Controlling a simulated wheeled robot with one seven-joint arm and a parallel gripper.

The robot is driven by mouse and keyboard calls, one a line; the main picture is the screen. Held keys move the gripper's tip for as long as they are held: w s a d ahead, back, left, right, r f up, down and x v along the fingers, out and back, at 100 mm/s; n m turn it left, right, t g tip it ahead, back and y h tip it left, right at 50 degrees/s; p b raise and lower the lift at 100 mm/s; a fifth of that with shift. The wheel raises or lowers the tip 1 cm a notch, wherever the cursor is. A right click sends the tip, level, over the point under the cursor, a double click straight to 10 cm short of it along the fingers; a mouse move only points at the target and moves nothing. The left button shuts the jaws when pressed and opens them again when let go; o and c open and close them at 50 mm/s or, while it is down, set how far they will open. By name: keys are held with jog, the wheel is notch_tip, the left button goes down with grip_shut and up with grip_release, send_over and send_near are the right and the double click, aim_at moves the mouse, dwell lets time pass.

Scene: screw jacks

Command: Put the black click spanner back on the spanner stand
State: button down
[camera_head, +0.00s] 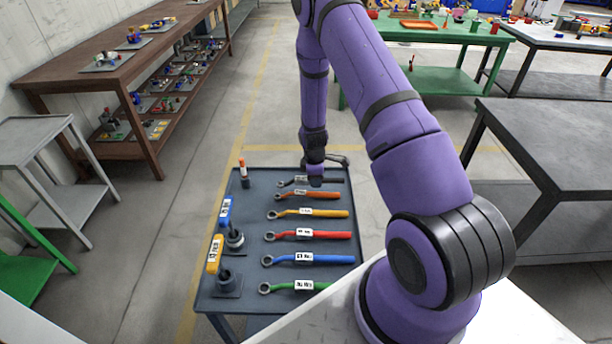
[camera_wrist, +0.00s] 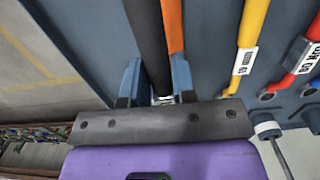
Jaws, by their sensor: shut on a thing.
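The black click spanner (camera_head: 328,180) is at the far end of a row of coloured spanners on a blue-grey table. Its ring end points left and it has a white label. My gripper (camera_head: 315,181) reaches down over it. In the wrist view the black handle (camera_wrist: 148,40) runs between the two blue fingers of my gripper (camera_wrist: 155,85), which are shut on it. The orange spanner (camera_head: 318,195) lies close beside it and is partly covered by the black handle in the wrist view. I cannot tell whether the black spanner touches the surface. I cannot make out a separate spanner stand.
Yellow (camera_head: 325,213), red (camera_head: 325,235), blue (camera_head: 328,259) and green (camera_head: 305,287) spanners lie nearer on the table (camera_head: 345,283). Tagged screw jacks (camera_head: 234,240) and an orange-topped post (camera_head: 243,172) stand on the left. A dark curved shape (camera_head: 341,160) shows behind my gripper.

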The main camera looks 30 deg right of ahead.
jog(key=w, duration=0.2)
jog(key=w+d, duration=0.1)
jog(key=w, duration=0.4)
jog(key=shift+w+d+f, duration=0.1)
jog(key=shift+d+f, duration=0.3)
jog(key=shift+f, duration=1.8)
jog(key=c, duration=0.9)
grip_release()
jog(key=r, duration=1.2)
jog(key=shift+w+a+r, duration=0.1)
jog(key=shift+w+a, duration=0.05)
jog(key=shift+a, duration=0.2)
